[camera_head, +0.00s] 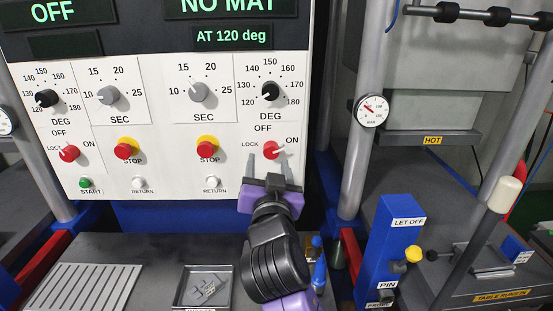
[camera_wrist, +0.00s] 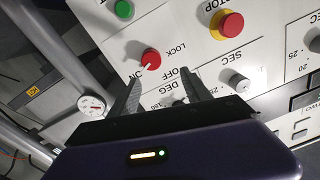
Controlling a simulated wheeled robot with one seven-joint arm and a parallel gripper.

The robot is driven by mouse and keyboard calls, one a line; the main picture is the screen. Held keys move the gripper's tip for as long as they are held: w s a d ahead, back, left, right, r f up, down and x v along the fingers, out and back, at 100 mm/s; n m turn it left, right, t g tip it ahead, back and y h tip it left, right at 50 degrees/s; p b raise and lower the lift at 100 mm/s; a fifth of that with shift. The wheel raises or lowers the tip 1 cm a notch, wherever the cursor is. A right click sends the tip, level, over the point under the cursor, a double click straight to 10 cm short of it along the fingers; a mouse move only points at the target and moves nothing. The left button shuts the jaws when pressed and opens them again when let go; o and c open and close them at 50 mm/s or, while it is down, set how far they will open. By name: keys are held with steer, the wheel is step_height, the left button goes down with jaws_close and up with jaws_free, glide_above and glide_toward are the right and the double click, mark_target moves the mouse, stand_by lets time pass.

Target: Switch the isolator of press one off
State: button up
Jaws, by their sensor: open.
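Two red isolator knobs sit on the white panel, each marked LOCK, OFF and ON. The right one (camera_head: 271,150) has a pale pointer toward ON; it also shows in the wrist view (camera_wrist: 150,58). The left one (camera_head: 69,153) is beside the left column of controls, and its setting is hard to read. I cannot read which knob is press one's. My gripper (camera_head: 268,157) is open in front of the right knob. In the wrist view its fingertips (camera_wrist: 161,70) lie either side and just short of this knob, with nothing between them. Contact is not visible.
Red stop buttons on yellow bases (camera_head: 208,147) (camera_head: 126,148), DEG dials (camera_head: 271,91) and SEC dials (camera_head: 198,91) sit close by. The right display (camera_head: 232,37) reads NO MAT, AT 120 deg; the left (camera_head: 53,12) reads OFF. A post with a gauge (camera_head: 371,110) stands right.

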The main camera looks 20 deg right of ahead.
mark_target(272, 152)
steer(key=shift+m+h, duration=0.3)
steer(key=shift+m, duration=0.2)
steer(key=x, duration=0.2)
steer(key=f+p+x, duration=0.1)
steer(key=x, duration=0.2)
steer(key=p+x, duration=0.1)
steer(key=x, duration=0.2)
steer(key=shift+s+d+f, duration=0.1)
steer(key=shift+d+f, duration=0.05)
steer(key=shift+d, duration=0.25)
jaws_close()
